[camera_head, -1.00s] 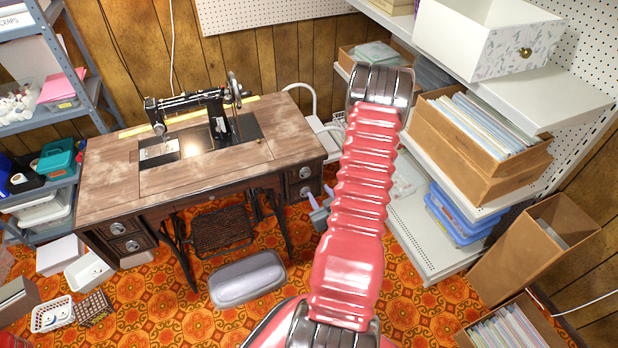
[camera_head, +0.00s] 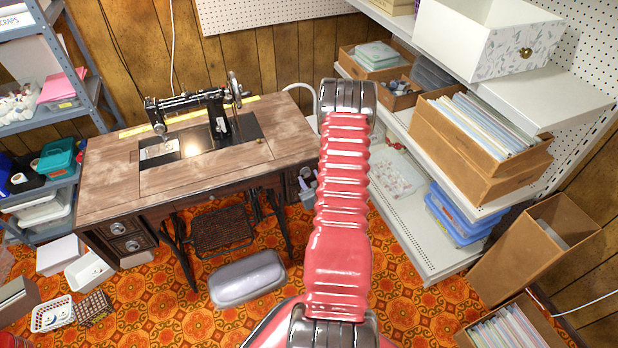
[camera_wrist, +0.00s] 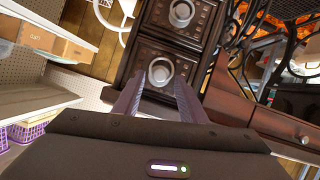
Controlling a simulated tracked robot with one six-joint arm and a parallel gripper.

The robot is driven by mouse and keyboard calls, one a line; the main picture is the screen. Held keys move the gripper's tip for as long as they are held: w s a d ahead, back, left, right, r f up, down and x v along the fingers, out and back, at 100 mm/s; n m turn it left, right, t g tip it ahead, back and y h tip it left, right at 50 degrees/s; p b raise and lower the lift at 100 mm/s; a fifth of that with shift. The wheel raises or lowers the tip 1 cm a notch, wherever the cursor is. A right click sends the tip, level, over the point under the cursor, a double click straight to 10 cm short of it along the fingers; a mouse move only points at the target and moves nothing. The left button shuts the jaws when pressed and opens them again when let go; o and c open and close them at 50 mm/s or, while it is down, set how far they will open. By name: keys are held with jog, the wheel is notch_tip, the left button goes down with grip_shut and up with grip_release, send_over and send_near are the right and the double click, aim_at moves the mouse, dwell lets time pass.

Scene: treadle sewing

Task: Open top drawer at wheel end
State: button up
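The sewing table (camera_head: 100,190) stands by the back wall, and the machine's handwheel (camera_head: 235,88) is at its right end. Below that end, the top drawer (camera_head: 306,172) is partly hidden by my arm and gripper. In the wrist view, which looks upside down, the top drawer's round metal knob (camera_wrist: 159,73) is the nearer one, with the lower drawer's knob (camera_wrist: 181,12) above it in the picture. Both drawers look shut. My gripper (camera_wrist: 157,83) is open, its two purple fingers apart, one either side of the nearer knob in the picture. I cannot tell whether they touch it.
Metal shelves (camera_head: 420,215) with boxes stand close to the right of the table. The treadle ironwork (camera_head: 222,228) is left of the drawers. A grey cushion-like object (camera_head: 247,279) lies on the orange patterned floor in front. A smooth wooden part (camera_wrist: 240,105) lies right of the fingers.

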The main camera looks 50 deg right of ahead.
jog(key=shift+w+d+f, duration=0.3)
jog(key=shift+w+d, duration=0.1)
jog(key=shift+w, duration=0.15)
jog(key=shift+c, duration=0.2)
grip_shut()
